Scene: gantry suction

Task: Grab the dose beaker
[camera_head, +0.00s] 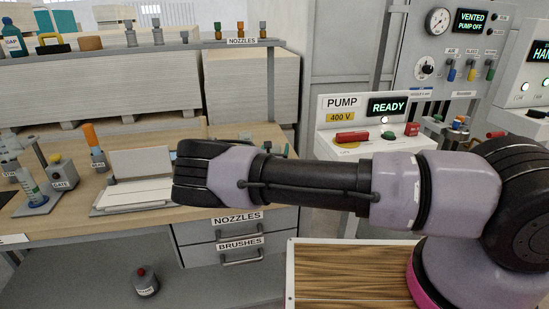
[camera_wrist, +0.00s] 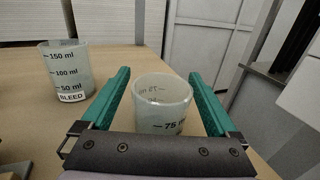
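In the wrist view, a clear beaker (camera_wrist: 162,104) marked "75 ml" stands upright between the two teal fingers of my gripper (camera_wrist: 159,75). The lower part of this beaker is hidden by the gripper body, so I cannot read a name label on it. My gripper is open, with a small gap visible on the left side of the beaker; contact on the right is hard to tell. A second, taller beaker (camera_wrist: 66,72) labelled "BLEED" stands on the wooden bench to the left, outside the fingers. In the head view my wrist hides the fingers and both beakers.
The wooden bench (camera_head: 125,215) holds a tilted white panel (camera_head: 141,161), a "GATE" box (camera_head: 63,172) and a cylinder stand (camera_head: 35,195) at left. A pump panel (camera_head: 345,107) stands right. Drawers (camera_head: 238,236) lie below my wrist. A shelf with nozzles (camera_head: 240,43) runs behind.

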